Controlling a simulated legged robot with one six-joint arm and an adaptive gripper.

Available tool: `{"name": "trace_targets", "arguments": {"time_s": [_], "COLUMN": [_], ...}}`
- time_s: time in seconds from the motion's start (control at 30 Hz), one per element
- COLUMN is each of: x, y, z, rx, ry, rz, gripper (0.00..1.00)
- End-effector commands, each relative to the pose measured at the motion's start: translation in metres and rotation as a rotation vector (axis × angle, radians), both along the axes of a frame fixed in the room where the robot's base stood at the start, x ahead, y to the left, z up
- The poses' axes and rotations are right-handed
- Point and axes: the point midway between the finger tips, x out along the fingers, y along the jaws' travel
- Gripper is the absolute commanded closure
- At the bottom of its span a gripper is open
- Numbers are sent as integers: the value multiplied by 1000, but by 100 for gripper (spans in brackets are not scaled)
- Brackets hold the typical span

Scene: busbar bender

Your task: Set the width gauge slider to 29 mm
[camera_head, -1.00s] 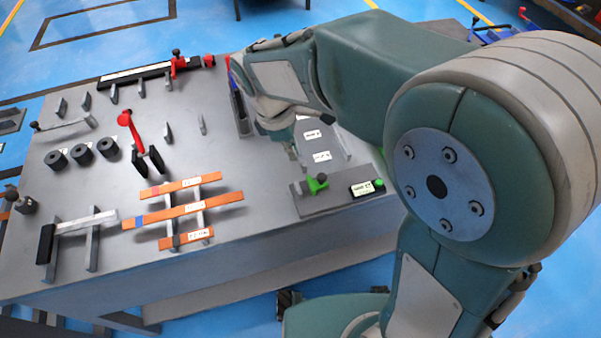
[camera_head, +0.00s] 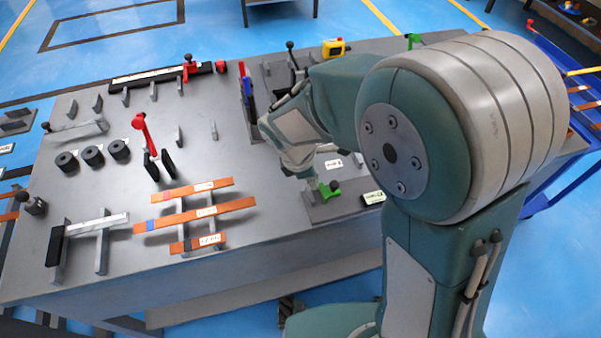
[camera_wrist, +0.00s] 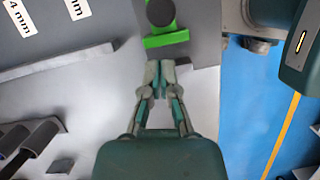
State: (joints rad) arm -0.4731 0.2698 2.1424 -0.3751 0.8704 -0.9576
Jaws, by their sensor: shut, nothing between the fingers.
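The green slider (camera_head: 330,189) with a dark knob sits on a grey plate (camera_head: 346,208) at the table's front right; I take it for the width gauge slider. In the head view my gripper (camera_head: 311,181) is just left of the slider.
Orange busbars (camera_head: 195,211) lie on supports left of the slider. A red-handled lever (camera_head: 141,124), black rollers (camera_head: 92,155) and a long scale with a red stop (camera_head: 188,68) stand farther back. Labelled plates (camera_wrist: 30,14) are beside the gauge. The table's edge is close in front.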

Motion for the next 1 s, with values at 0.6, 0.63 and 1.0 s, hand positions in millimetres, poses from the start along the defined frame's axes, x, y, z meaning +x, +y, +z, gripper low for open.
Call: {"name": "trace_targets", "arguments": {"time_s": [0.6,0.63,1.0], "x": [3,3,4], "y": [-22,-24,-31], "z": [-3,-3,-4], "rx": [0,0,1], "ry": [1,1,2], "rz": [-3,-3,-2], "gripper": [100,100,100]}}
